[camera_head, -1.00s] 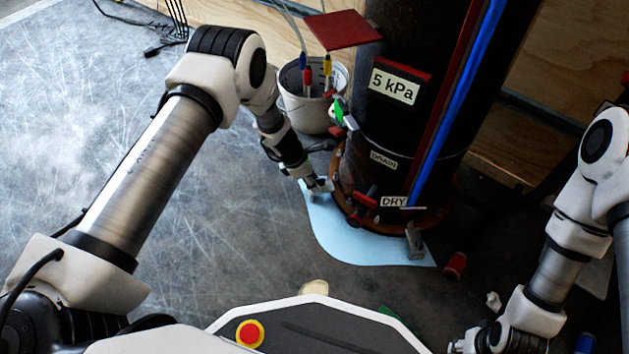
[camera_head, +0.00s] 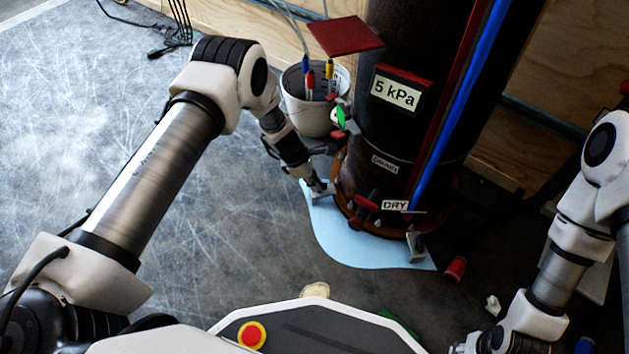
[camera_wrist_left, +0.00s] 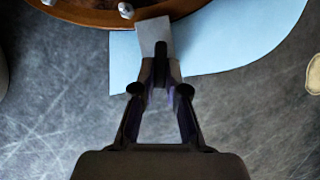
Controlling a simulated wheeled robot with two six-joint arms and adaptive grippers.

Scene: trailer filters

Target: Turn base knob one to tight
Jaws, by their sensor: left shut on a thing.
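A tall black filter column (camera_head: 400,135) stands on a round rust-brown base flange. Its flange also shows at the top of the left wrist view (camera_wrist_left: 90,10), with small bolts on it. My left gripper (camera_head: 322,190) is low at the flange's left edge. In the left wrist view its fingers (camera_wrist_left: 161,65) are closed on a flat grey base knob (camera_wrist_left: 154,35) that sticks out from the flange. Another grey base knob (camera_head: 415,247) stands at the front right of the flange. My right gripper (camera_head: 470,346) is at the bottom edge, its fingers mostly cut off.
A light blue sheet (camera_head: 345,248) lies under the base. A white bucket (camera_head: 306,114) with coloured-handled items stands behind my left gripper. A red valve handle (camera_head: 365,204) is near the DRY label. A red cup-like piece (camera_head: 455,269) lies to the right.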

